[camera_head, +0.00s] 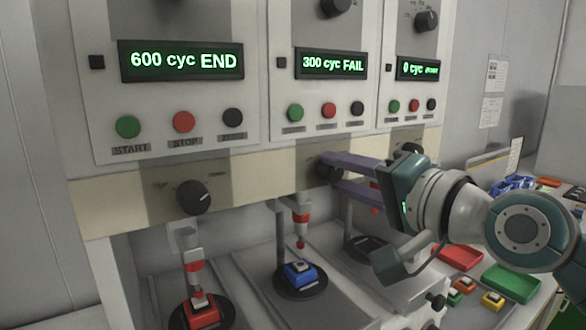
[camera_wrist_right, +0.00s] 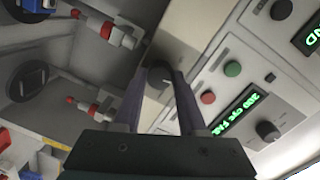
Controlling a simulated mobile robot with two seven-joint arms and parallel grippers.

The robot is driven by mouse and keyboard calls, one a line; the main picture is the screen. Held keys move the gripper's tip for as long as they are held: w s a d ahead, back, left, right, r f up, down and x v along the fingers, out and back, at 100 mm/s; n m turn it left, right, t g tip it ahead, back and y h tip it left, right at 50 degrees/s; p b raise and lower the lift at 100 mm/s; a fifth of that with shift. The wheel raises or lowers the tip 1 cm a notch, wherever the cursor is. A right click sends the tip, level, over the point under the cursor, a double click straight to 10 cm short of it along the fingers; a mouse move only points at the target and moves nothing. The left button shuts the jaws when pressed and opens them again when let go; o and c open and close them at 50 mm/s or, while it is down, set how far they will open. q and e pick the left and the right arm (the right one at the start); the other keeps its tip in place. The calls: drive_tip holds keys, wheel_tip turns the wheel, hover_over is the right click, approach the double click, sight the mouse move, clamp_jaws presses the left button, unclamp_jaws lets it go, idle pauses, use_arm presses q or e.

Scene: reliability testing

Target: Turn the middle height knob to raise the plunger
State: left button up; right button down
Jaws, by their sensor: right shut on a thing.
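The middle height knob (camera_wrist_right: 160,74) is a dark round knob on the beige strip under the middle panel. My right gripper (camera_head: 332,168) comes in from the right, its two purple fingers shut on the knob, one on each side. In the head view the fingers mostly hide the knob. The middle plunger (camera_head: 302,214), grey with a red collar and red tip, hangs above a blue switch block (camera_head: 300,275) on a dark round base, with a small gap between. The middle display (camera_head: 330,64) reads "300 cyc FAIL". My left gripper is not in view.
The left station has its own knob (camera_head: 194,197) and a plunger (camera_head: 194,270) down at a red switch block (camera_head: 201,312). The right station (camera_head: 370,248) is partly hidden by my arm. Red (camera_head: 458,257) and green (camera_head: 511,283) trays lie at the right.

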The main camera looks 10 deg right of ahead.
drive_tip(key=n+p, duration=0.1)
drive_tip(key=n, duration=0.4)
drive_tip(key=shift+h, duration=0.3)
drive_tip(key=shift+n+t+p, duration=0.3)
drive_tip(key=shift+n+p, duration=0.25)
drive_tip(key=shift+n, duration=1.35)
drive_tip(key=shift+c, duration=2.4)
unclamp_jaws()
drive_tip(key=shift+s, duration=0.15)
drive_tip(key=v, duration=0.9)
drive_tip(key=shift+s, duration=0.35)
